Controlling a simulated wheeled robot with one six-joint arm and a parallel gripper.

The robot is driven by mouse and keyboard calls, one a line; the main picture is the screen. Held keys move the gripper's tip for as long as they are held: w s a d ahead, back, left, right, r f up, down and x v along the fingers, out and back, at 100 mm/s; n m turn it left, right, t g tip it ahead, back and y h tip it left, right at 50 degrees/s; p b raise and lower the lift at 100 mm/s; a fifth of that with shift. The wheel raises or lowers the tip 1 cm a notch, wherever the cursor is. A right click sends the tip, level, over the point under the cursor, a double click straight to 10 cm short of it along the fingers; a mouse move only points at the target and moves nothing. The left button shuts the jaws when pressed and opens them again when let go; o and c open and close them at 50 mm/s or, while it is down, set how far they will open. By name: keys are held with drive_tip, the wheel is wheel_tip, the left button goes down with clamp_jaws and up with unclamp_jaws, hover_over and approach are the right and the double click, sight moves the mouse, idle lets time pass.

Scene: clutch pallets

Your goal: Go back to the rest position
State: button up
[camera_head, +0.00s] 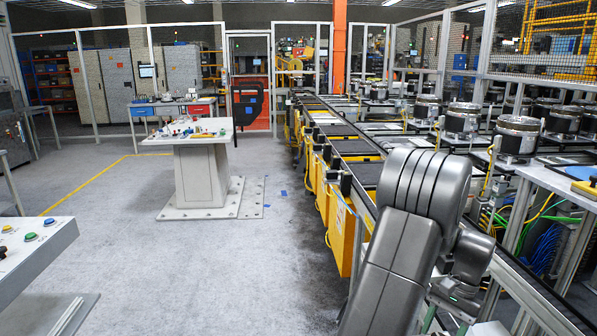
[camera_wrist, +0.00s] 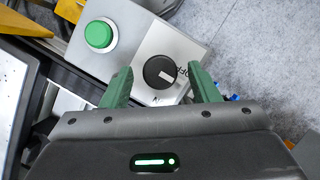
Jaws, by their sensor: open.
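My gripper (camera_wrist: 161,88) shows in the wrist view with its two green fingers spread apart. A black rotary knob (camera_wrist: 160,72) with a white pointer lies between the fingertips in the picture, and I cannot tell whether they touch it. The knob sits on a grey control box (camera_wrist: 128,40), beside a green push button (camera_wrist: 99,34). Part of the label by the knob is covered by the right finger.
A conveyor line (camera_head: 345,140) with yellow side panels runs into the distance. Metal cylindrical parts (camera_head: 517,138) stand on the right. A white pedestal table (camera_head: 203,170) stands left of centre, and a button panel (camera_head: 28,248) is at the near left. Grey floor (camera_head: 200,270) between them is clear.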

drive_tip(key=m+t+b, duration=0.1)
drive_tip(key=m, duration=0.3)
drive_tip(key=shift+s+d+f+y, duration=0.1)
drive_tip(key=shift+s+y, duration=0.05)
drive_tip(key=shift+y, duration=0.25)
drive_tip(key=m+t+b, duration=0.2)
drive_tip(key=m, duration=0.2)
drive_tip(key=shift+s, duration=0.15)
drive_tip(key=shift+m+b, duration=0.3)
drive_tip(key=shift+m, duration=0.4)
drive_tip(key=shift+r+m+t, duration=0.2)
drive_tip(key=shift+m+t, duration=0.1)
drive_tip(key=shift+m, duration=0.1)
drive_tip(key=v, duration=0.8)
drive_tip(key=shift+d+r, duration=0.2)
drive_tip(key=shift+r, duration=0.15)
